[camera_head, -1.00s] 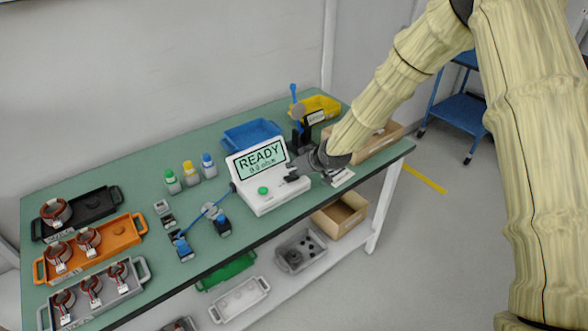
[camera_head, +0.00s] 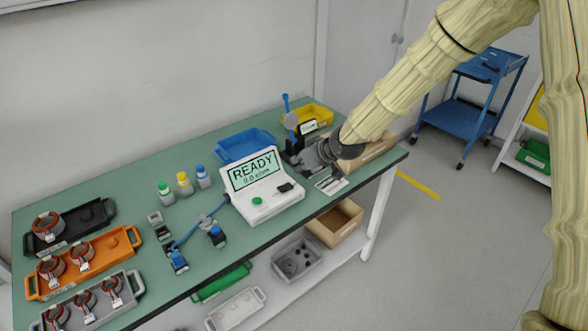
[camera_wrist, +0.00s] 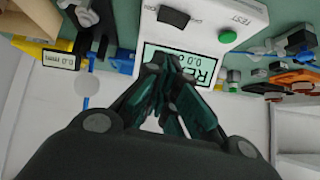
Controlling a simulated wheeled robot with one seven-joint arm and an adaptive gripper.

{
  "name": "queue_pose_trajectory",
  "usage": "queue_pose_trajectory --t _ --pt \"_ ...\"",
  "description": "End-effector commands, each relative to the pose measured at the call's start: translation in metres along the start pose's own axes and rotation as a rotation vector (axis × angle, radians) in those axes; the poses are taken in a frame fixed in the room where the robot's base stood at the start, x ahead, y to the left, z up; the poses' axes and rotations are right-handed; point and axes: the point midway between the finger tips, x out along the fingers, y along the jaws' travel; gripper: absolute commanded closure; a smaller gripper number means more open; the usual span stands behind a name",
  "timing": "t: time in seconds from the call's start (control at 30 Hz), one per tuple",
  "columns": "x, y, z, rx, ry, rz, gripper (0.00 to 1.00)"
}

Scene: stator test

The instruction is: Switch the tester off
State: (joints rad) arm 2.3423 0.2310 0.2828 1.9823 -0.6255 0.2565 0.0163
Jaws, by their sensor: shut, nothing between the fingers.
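The white tester (camera_head: 266,192) stands on the green bench, its tilted screen (camera_head: 254,171) reading READY with a smaller line below. On its base are a green button (camera_head: 257,200) and a black rocker switch (camera_head: 285,188). The wrist view also shows the screen (camera_wrist: 208,66), the black switch (camera_wrist: 173,17) and the green button (camera_wrist: 228,37). My gripper (camera_head: 299,168) is shut and empty, just right of the screen and behind the switch, apart from the switch. In the wrist view its fingers (camera_wrist: 165,85) cover part of the screen.
A blue tray (camera_head: 246,141) lies behind the tester and a yellow tray (camera_head: 318,113) at the back right. A stand with a blue lever (camera_head: 287,103) is near my gripper.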

Motion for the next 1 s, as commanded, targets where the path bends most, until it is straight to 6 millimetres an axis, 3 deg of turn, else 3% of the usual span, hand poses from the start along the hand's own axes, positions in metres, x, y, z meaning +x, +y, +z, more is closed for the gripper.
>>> queue_pose_trajectory --t 0.2,0.4,1.0 --pt "-0.024 0.001 0.000 0.001 0.002 0.001 1.00" --pt "-0.035 0.001 0.001 0.001 0.000 0.000 1.00" --pt "-0.031 -0.002 0.002 0.003 0.001 -0.003 1.00"
